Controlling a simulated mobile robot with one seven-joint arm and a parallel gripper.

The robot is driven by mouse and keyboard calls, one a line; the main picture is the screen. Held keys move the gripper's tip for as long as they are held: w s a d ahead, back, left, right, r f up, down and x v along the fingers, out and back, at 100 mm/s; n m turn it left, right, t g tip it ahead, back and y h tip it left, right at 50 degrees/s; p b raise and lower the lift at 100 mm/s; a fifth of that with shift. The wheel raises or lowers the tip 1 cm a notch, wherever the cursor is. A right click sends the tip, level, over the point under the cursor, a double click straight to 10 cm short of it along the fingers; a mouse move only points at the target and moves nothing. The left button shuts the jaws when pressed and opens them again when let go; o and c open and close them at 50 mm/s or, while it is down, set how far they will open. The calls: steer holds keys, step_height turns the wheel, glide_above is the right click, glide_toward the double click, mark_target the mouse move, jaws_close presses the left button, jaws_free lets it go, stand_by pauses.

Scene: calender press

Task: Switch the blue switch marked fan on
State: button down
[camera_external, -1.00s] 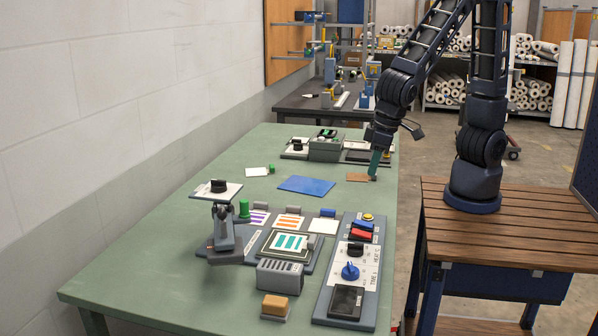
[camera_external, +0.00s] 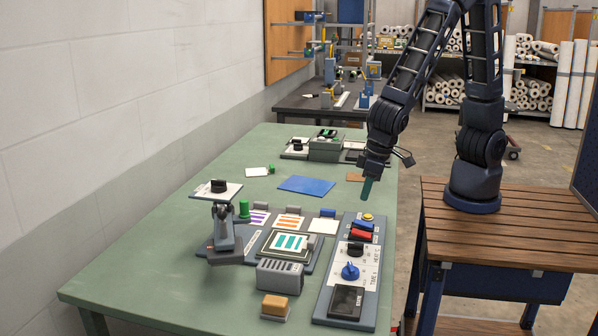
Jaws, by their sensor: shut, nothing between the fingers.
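The control panel (camera_external: 327,284) stands at the right front of the green table. Near its far end is a blue switch (camera_external: 362,225), with a red switch (camera_external: 361,235) just in front of it and a yellow button (camera_external: 369,217) behind it. The lettering by the switches is too small to read, and I cannot tell the blue switch's position. My gripper (camera_external: 366,194) points down with its teal fingers shut and empty. It is above the table, just beyond the far end of the panel, apart from the switch.
The panel also has a black knob (camera_external: 355,249), a blue knob (camera_external: 350,271) and a dark screen (camera_external: 345,301). Left of it stand a press (camera_external: 225,236) and colour-striped cards (camera_external: 288,243).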

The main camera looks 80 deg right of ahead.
mark_target(357, 221)
steer(key=shift+x, duration=3.35)
steer(key=shift+w+f+g, duration=0.2)
steer(key=shift+f+g, duration=0.1)
steer(key=shift+s+r, duration=0.1)
steer(key=shift+s, duration=0.1)
steer(key=shift+s+r, duration=0.1)
steer(key=shift+s, duration=0.55)
steer(key=w+r, duration=0.3)
steer(key=r, duration=1)
steer(key=shift+r, duration=0.35)
